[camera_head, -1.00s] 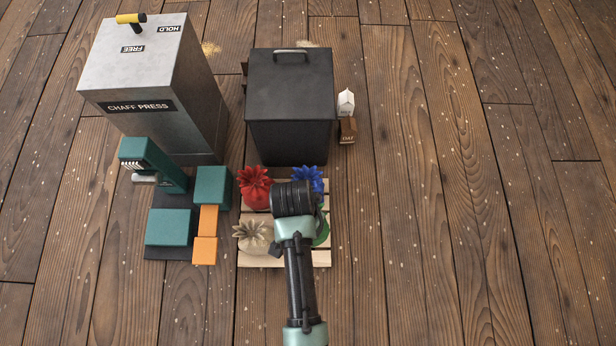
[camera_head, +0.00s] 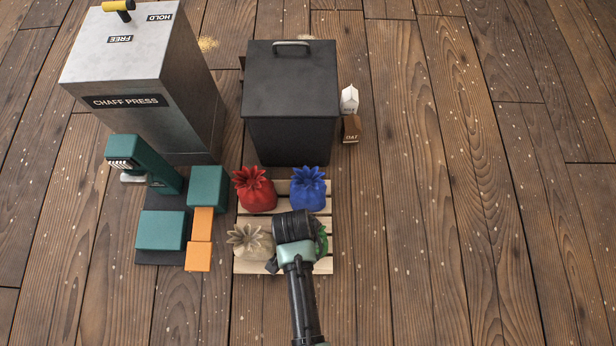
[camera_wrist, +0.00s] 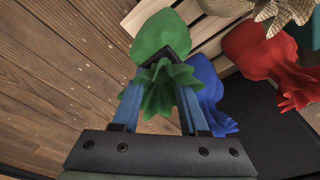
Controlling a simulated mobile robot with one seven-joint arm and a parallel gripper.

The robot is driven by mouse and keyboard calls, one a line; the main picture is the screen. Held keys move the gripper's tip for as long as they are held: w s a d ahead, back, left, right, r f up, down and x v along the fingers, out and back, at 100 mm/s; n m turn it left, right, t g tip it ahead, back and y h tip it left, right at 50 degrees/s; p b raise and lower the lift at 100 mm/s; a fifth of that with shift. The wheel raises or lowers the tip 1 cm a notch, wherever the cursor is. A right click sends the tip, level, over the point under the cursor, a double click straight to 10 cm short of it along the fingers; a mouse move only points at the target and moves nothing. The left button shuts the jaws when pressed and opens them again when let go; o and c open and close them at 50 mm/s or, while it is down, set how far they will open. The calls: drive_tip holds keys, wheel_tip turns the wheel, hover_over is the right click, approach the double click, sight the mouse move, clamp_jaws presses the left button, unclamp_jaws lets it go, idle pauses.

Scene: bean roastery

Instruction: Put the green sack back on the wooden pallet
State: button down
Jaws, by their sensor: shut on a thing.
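The green sack (camera_wrist: 162,40) shows in the wrist view, with its gathered top between the two blue fingers of my gripper (camera_wrist: 163,75). My gripper is shut on that top. In the head view only a sliver of the green sack (camera_head: 323,238) shows, to the right of my arm, which hides the rest. The sack is over the front right part of the wooden pallet (camera_head: 282,216); I cannot tell whether it touches the slats. The pallet also shows in the wrist view (camera_wrist: 205,38).
On the pallet stand a red sack (camera_head: 256,192), a blue sack (camera_head: 308,190) and a beige sack (camera_head: 249,243). A black bin (camera_head: 291,105) is behind it. A teal machine (camera_head: 160,230) with orange blocks stands left, near the chaff press (camera_head: 140,85). The floor at right is clear.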

drive_tip(key=shift+w+f+b, duration=0.1)
drive_tip(key=shift+f+b, duration=0.4)
drive_tip(key=shift+f, duration=0.8)
drive_tip(key=shift+c, duration=2.2)
unclamp_jaws()
